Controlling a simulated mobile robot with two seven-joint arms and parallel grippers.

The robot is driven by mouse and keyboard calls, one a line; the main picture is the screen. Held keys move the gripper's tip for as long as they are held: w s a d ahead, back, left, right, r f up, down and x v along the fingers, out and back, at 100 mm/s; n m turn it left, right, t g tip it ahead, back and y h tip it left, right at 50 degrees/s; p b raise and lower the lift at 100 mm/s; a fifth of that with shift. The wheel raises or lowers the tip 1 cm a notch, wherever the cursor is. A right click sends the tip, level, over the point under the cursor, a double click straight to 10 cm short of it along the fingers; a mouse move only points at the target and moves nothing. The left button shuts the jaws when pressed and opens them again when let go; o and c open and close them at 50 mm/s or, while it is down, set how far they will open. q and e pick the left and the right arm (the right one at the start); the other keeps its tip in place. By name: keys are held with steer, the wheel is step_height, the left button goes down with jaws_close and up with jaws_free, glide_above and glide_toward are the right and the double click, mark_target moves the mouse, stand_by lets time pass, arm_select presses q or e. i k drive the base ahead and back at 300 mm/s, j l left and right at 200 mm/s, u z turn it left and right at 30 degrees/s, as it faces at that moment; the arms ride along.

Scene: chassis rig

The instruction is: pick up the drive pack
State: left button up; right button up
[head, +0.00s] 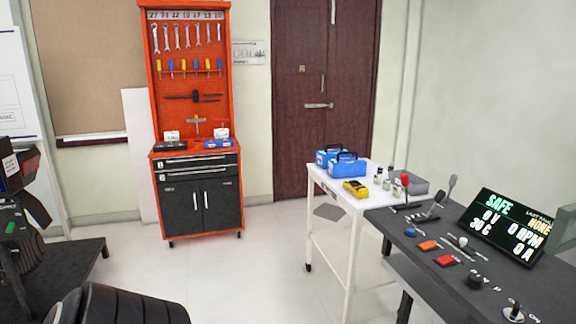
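Two blue boxes with dark carry handles stand on the white cart: a front one (348,169) and one partly behind it at the left (322,158). They look like packs, but I cannot tell from their markings which is the drive pack. The front box partly hides the other. Neither of my grippers shows in the head view, and nothing is seen touching the boxes.
The white cart (317,178) also holds a yellow meter (355,188), small cylinders and a grey tray (415,183). A dark control desk (415,250) with a screen (508,228) adjoins its right. An orange tool cabinet (198,190) stands behind; floor between is clear.

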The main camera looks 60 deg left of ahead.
mark_target(337, 167)
steer(key=u, duration=1.65)
steer(key=z, duration=0.3)
steer(key=i+j+z, duration=0.2)
steer(key=z, duration=0.25)
steer(key=i+j+z, duration=0.2)
steer(key=z, duration=0.25)
steer(key=i+j+z, duration=0.15)
steer(key=j, duration=0.2)
steer(key=i+j+z, duration=0.15)
steer(key=j, duration=0.25)
steer(key=i+j+z, duration=0.1)
steer(key=j, duration=0.3)
steer(key=j+z, duration=0.15)
steer(key=j, duration=0.25)
steer(key=i+j, duration=0.1)
steer(key=j, duration=0.3)
steer(key=i+j, duration=0.1)
steer(key=j, duration=0.3)
steer(key=i+j, duration=0.1)
steer(key=j, duration=0.3)
steer(key=i+j+z, duration=0.1)
steer(key=j, duration=0.25)
